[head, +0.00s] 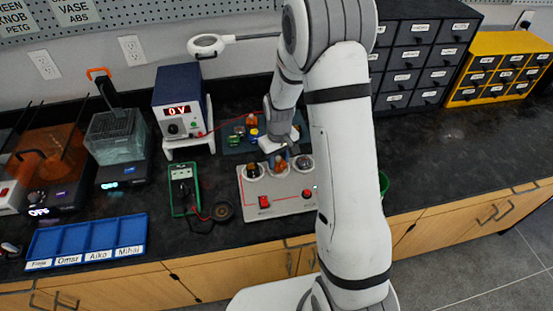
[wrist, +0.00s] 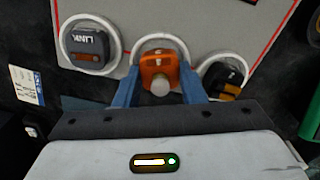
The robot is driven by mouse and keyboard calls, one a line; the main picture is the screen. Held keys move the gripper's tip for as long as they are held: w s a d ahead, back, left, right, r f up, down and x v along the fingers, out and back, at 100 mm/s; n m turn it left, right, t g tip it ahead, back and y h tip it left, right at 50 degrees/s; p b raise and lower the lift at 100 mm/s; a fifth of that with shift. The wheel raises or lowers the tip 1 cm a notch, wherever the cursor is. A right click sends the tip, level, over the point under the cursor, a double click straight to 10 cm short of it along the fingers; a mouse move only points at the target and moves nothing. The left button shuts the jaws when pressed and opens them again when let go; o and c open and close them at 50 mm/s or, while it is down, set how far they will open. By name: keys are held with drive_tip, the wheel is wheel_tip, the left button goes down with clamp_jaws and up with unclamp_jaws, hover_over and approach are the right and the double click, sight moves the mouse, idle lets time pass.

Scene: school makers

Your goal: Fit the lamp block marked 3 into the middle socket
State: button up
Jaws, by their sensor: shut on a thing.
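The socket board (head: 283,198) is a light grey panel with three white-ringed sockets in a row along its far side. My gripper (wrist: 158,82) is shut on an orange lamp block (wrist: 160,66) with a pale round knob, one blue finger on each side. The block is at the middle socket (wrist: 142,42), whose white ring shows around it. I cannot tell whether it is fully seated, and no number is readable on it. In the head view my gripper (head: 277,148) points down at the middle socket, and the orange block (head: 279,163) shows beneath it.
In the wrist view, a dark block marked LINK (wrist: 91,45) sits in the left socket and another dark block (wrist: 226,78) in the right one. A dark tray (head: 235,147) with coloured parts lies behind the board. A green multimeter (head: 182,190) lies left of it.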

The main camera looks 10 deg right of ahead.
drive_tip(key=shift+f+b, duration=0.45)
drive_tip(key=shift+f, duration=0.15)
drive_tip(key=o, duration=0.7)
drive_tip(key=shift+r+p, duration=3.35)
drive_tip(key=shift+r, duration=2.2)
wheel_tip(320, 180, up, 8)
drive_tip(key=m+t, duration=0.1)
hover_over(279, 157)
drive_tip(key=s, duration=0.4)
drive_tip(key=s+d+r+m, duration=0.1)
drive_tip(key=s+r, duration=0.5)
drive_tip(key=r, duration=0.1)
drive_tip(key=s+r+m+t, duration=0.2)
drive_tip(key=s+r, duration=0.3)
drive_tip(key=s, duration=0.8)
drive_tip(key=shift+d+r, duration=0.2)
drive_tip(key=shift+d, duration=0.25)
